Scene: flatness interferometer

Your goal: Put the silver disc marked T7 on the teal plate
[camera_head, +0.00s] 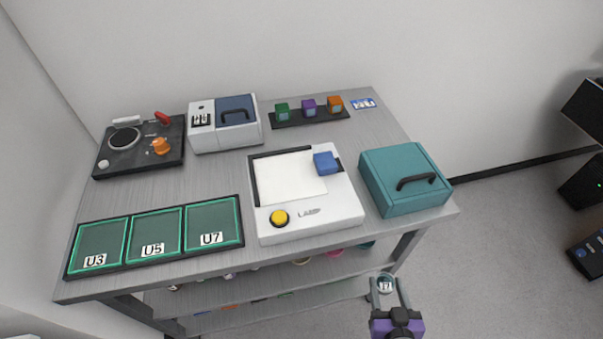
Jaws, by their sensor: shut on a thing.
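My gripper (387,279) is at the lower right, in front of the table's front edge and over the floor. Its fingers are shut on a small silver disc (385,278) with a white label that seems to read T7. On the table's front left, a black tray holds three dark green-teal panels with bright rims, labelled U3 (100,240), U5 (155,228) and U7 (212,220). All three look empty. I cannot tell whether one of these is the teal plate. A bit of teal (366,245) also shows below the tabletop, mostly hidden.
A white lamp device (340,206) with a yellow button stands mid-table. A teal lidded box (385,190) stands at the right. Behind are a black device (120,163), a grey-blue case (228,138) and several coloured cubes. Lower shelves hold partly hidden items.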

